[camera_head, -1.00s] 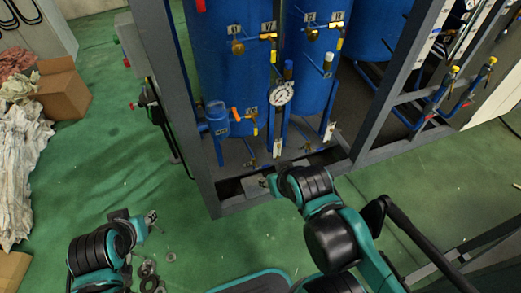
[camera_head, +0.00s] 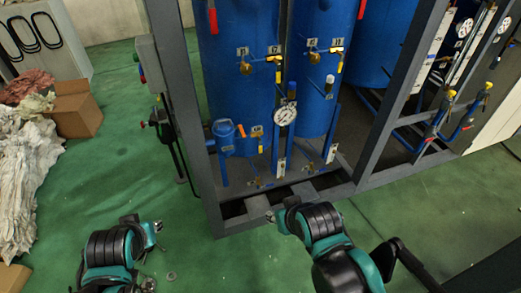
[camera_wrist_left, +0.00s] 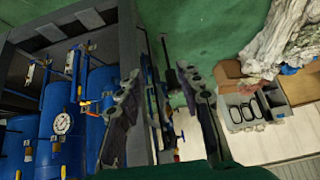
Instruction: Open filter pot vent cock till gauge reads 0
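The small blue filter pot (camera_head: 223,138) stands low at the front left of the blue-vessel rig. An orange-handled cock (camera_head: 241,131) sits at its right side; the orange handle also shows in the left wrist view (camera_wrist_left: 86,103). The round white gauge (camera_head: 284,115) is to the right of the pot; it also shows in the left wrist view (camera_wrist_left: 62,123). Its needle reading is too small to tell. My left gripper (camera_head: 158,227) is in front of and left of the rig, apart from it. In the left wrist view its fingers (camera_wrist_left: 160,115) are spread and empty. My right gripper (camera_head: 271,215) is near the rig's lower front beam; its fingers are unclear.
Grey frame posts (camera_head: 186,100) and a low front beam (camera_head: 270,210) border the rig. Several other valves and pipes sit above and right of the gauge. A cardboard box (camera_head: 77,108) and pale cloth heap (camera_head: 30,165) lie left.

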